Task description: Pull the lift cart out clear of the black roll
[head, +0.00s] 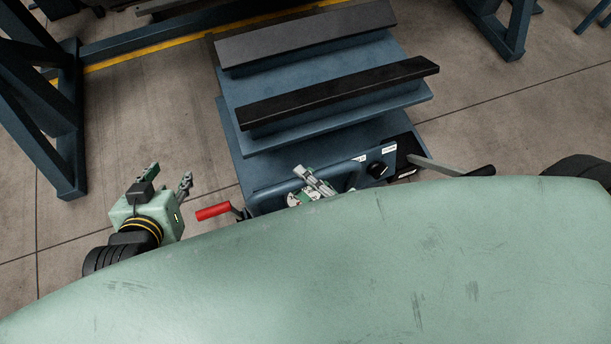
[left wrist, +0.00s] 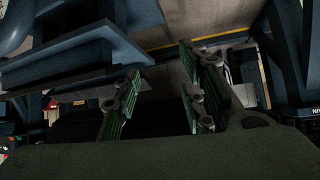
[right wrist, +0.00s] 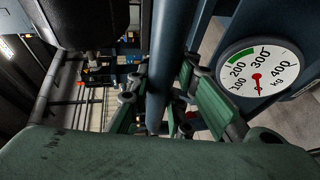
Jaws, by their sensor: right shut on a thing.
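The blue lift cart (head: 228,98) stands in front of me in the head view, with two black padded bars across its top. Its push handle (head: 354,178) runs along the near side. My right gripper (head: 311,178) is at this handle, and in the right wrist view the blue handle bar (right wrist: 168,60) passes between its fingers, which are shut on it. My left gripper (head: 168,174) is open and empty, left of the cart and apart from it; its spread fingers also show in the left wrist view (left wrist: 160,100). I cannot make out the black roll in any view.
A red lever (head: 213,212) sticks out at the cart's near left. A grey rod with a black grip (head: 480,171) extends right. A round kg dial (right wrist: 258,75) is near the handle. Dark blue frame legs (head: 70,120) stand left and far right. Floor beside the cart is clear.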

